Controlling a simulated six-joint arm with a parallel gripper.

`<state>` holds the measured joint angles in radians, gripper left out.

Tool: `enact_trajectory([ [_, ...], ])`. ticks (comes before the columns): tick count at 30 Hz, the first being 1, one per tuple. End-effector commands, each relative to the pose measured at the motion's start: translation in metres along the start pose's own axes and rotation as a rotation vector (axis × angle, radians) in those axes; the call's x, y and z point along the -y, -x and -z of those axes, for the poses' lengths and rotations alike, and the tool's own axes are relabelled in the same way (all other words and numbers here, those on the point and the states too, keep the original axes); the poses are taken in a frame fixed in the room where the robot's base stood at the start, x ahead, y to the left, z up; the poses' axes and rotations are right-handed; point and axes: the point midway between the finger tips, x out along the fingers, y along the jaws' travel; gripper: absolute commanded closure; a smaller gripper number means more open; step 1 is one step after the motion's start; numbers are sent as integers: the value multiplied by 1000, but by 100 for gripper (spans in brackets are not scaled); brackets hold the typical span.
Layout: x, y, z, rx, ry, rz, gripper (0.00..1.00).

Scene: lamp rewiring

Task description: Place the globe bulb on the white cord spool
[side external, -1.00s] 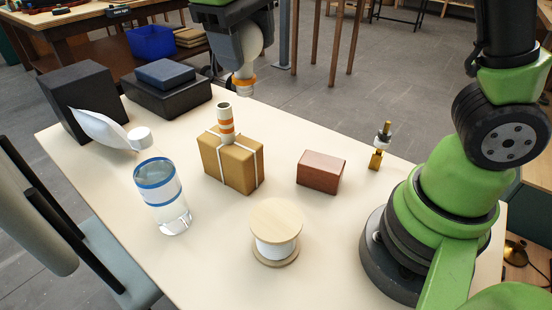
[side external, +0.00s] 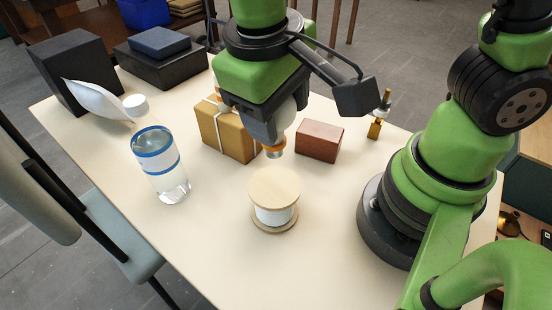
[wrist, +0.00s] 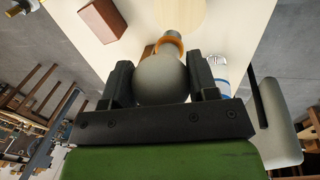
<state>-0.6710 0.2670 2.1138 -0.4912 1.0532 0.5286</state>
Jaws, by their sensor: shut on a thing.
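My gripper (side external: 270,128) is shut on the globe bulb (side external: 285,118) and holds it base down, above the table. The bulb is pale with an orange collar and a metal base. In the wrist view the bulb (wrist: 162,80) sits between the two dark fingers. The white cord spool (side external: 274,215) stands upright on the table with a bare pale wooden top disc. The bulb's base is just above and behind that disc in the side view, apart from it. Part of the disc shows at the top of the wrist view (wrist: 182,12).
A tan strapped box (side external: 228,135) and a red-brown block (side external: 319,142) stand behind the spool. A clear bottle (side external: 160,165) is to the left, and a small brass fitting (side external: 377,124) to the right. Dark boxes (side external: 160,70) are at the back. The table before the spool is clear.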

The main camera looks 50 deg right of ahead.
Motion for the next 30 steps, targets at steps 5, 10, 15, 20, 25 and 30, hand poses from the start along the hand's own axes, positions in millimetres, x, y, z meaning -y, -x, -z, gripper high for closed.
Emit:
enact_trajectory([
  [5, 4, -22, 0, 2, 1, -2, 69],
  [10, 8, -44, -1, 6, 1, -4, 69],
  [15, 13, -64, 0, 3, 0, -2, 69],
  [20, 14, -64, 0, 0, 0, 1, 69],
  [25, 14, -66, 0, 0, 0, 0, 69],
  [30, 14, -67, 0, -1, -1, 1, 23],
])
